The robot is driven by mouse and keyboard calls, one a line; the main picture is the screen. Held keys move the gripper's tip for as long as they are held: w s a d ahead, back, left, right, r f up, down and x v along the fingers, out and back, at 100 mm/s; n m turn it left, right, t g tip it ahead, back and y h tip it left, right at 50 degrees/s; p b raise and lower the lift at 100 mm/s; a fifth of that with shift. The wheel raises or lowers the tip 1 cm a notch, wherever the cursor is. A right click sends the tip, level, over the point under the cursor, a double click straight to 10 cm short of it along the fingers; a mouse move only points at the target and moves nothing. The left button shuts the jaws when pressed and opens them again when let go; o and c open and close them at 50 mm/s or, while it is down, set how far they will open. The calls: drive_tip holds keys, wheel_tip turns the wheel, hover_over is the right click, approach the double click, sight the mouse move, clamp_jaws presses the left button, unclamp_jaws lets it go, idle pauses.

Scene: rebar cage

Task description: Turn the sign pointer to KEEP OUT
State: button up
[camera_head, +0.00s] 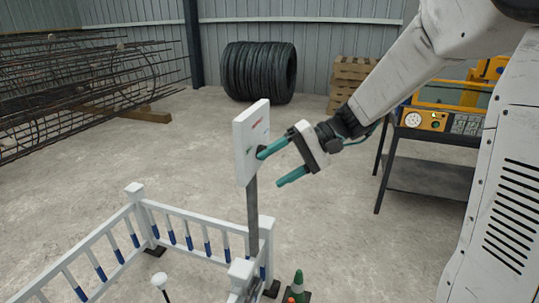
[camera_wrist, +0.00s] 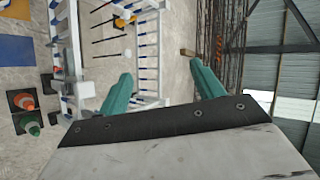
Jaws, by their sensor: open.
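The white sign board (camera_head: 245,145) stands upright on a grey post (camera_head: 253,215) in the head view, seen at a steep angle. Small red and greenish marks show on its right-hand face, too small to read. My gripper (camera_head: 271,168) is open in front of that face, with its two teal fingers apart. The upper fingertip overlaps the face in the picture; I cannot tell whether it touches. The pointer cannot be made out clearly and may be behind that finger. In the wrist view my gripper (camera_wrist: 159,69) shows nothing between its fingers, and the sign face cannot be identified.
A white fence (camera_head: 190,238) with blue bands surrounds the post's foot. A green cone (camera_head: 298,283) stands at the front. A rebar cage (camera_head: 75,85), a dark coil (camera_head: 260,72), pallets (camera_head: 349,78) and a workbench (camera_head: 430,150) stand farther back. Open concrete floor lies between.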

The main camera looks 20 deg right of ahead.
drive_tip(key=w+d+f+m+t+y, duration=0.1)
drive_tip(key=w+d+f+m+t, duration=0.2)
drive_tip(key=w+d+f+t, duration=0.5)
drive_tip(key=w+d+f+m+t+y, duration=0.1)
drive_tip(key=w+d+f+m+t, duration=0.15)
drive_tip(key=w, duration=0.85)
drive_tip(key=x, duration=0.7)
drive_tip(key=shift+w+g, duration=0.35)
drive_tip(key=shift+d, duration=0.1)
drive_tip(key=c, duration=1)
